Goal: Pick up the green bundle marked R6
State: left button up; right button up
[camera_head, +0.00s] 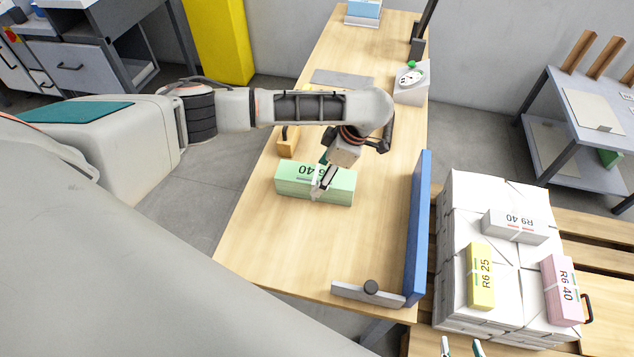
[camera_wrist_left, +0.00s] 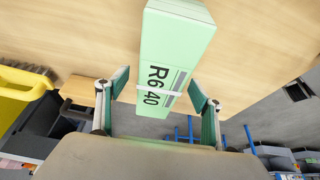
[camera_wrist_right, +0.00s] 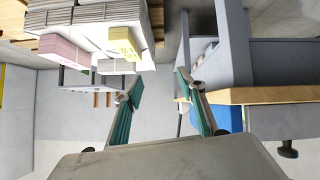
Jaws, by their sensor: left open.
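The green bundle (camera_head: 290,181) marked R6 40 lies flat on the wooden table, with a white strap around its middle. In the left wrist view the bundle (camera_wrist_left: 180,50) sits between the two open fingers, its label facing the camera. My left gripper (camera_head: 323,178) is over the bundle from above and hides part of its label. Its fingers (camera_wrist_left: 160,95) are open on either side; I cannot tell whether they touch it. My right gripper (camera_wrist_right: 158,95) is open and empty, away from the table; its fingertips show at the bottom of the head view (camera_head: 461,347).
The wooden table (camera_head: 265,235) has a blue side board (camera_head: 417,230) and a grey front stop (camera_head: 365,295). A scale (camera_head: 411,82) and wooden block (camera_head: 288,142) stand near. A pallet stack (camera_head: 460,210) carries yellow (camera_head: 481,276), pink (camera_head: 561,290) and white (camera_head: 514,226) bundles.

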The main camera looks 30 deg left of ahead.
pick_arm(q)
jog(key=b+x, duration=0.1)
jog(key=x, duration=0.3)
jog(key=shift+s, duration=0.15)
jog(key=shift+r, duration=0.1)
grip_shut()
jog(key=shift+r, duration=0.1)
